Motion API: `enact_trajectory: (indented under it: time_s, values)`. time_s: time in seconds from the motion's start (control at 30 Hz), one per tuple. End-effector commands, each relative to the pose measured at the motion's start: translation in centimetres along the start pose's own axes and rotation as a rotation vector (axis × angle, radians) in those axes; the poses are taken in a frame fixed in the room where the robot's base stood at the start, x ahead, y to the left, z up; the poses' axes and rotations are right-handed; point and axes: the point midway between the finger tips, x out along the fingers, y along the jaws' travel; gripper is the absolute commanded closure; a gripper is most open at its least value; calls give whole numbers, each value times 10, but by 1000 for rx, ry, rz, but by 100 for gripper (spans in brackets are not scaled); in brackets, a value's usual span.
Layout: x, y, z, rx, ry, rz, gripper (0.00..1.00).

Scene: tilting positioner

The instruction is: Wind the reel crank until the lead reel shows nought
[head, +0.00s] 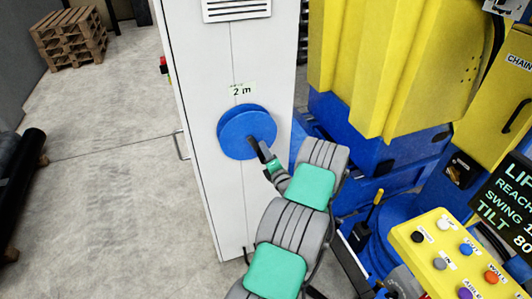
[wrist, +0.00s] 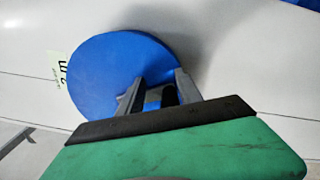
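The blue round lead reel (head: 238,132) is on the front of a white cabinet, and a small label (head: 242,90) above it reads "2 m". My gripper (head: 257,145) reaches the right part of the reel's face. In the wrist view, its two grey fingers (wrist: 160,82) stand apart in front of the blue reel (wrist: 112,72). A dark piece, seemingly the crank handle (wrist: 169,96), lies between them, nearer the right finger. Blue shows between it and the left finger. The rest of the crank is hidden by my gripper.
The white cabinet (head: 190,75) has a handle on its left side. A yellow and blue machine (head: 375,70) stands close on the right. A yellow button panel (head: 450,250) and a dark display (head: 505,190) are at lower right.

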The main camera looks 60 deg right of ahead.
Motion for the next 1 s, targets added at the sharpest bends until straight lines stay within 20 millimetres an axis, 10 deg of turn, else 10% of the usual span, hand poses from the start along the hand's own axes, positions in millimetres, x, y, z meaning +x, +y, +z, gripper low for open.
enact_trajectory:
  time_s: [0.43,1.0]
  values:
    - [-10,-8,0,1,-5,-8,54]
    - [-72,-6,-2,0,-3,-4,54]
